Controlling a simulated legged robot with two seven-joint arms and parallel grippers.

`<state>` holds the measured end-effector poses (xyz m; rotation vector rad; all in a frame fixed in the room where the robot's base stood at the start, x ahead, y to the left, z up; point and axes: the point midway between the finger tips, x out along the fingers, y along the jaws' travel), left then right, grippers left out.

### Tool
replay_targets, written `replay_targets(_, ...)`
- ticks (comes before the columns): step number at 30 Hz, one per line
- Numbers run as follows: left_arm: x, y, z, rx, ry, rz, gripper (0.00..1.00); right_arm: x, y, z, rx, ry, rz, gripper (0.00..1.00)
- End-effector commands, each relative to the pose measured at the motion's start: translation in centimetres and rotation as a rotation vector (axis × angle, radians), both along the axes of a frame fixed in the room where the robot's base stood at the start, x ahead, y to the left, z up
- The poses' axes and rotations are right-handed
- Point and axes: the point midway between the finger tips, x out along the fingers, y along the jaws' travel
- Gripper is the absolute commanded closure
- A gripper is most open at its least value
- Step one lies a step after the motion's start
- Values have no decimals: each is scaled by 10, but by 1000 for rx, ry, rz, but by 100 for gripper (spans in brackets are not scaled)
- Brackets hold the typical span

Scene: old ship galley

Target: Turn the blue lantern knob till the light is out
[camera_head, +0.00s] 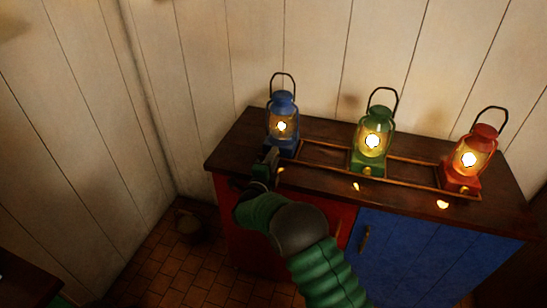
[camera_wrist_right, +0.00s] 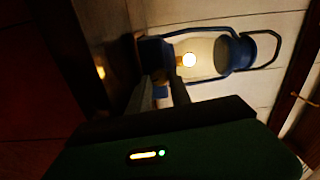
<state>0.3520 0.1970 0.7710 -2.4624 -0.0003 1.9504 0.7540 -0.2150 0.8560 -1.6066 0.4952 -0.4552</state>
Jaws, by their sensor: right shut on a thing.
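The blue lantern (camera_head: 283,108) stands at the left of the row on the wooden counter, and its light is glowing. It also shows lying sideways in the right wrist view (camera_wrist_right: 235,53), with a bright flame. My right gripper (camera_head: 270,160) is at the front of the lantern's base. In the right wrist view its fingers (camera_wrist_right: 160,97) are shut on the lantern's small knob (camera_wrist_right: 160,92), which they mostly hide. My left gripper is not in view.
A green lantern (camera_head: 375,135) and a red lantern (camera_head: 477,155), both lit, stand to the right within a low wooden rail (camera_head: 415,162). The cabinet has a blue door (camera_head: 420,255). A plank wall stands behind. A bucket-like thing (camera_head: 188,226) sits on the tiled floor.

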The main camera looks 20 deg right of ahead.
Motion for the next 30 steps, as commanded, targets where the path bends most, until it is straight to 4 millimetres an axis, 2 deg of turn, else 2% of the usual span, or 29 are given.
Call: replay_targets(30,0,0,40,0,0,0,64,0,4,-4,-792,554,10,100)
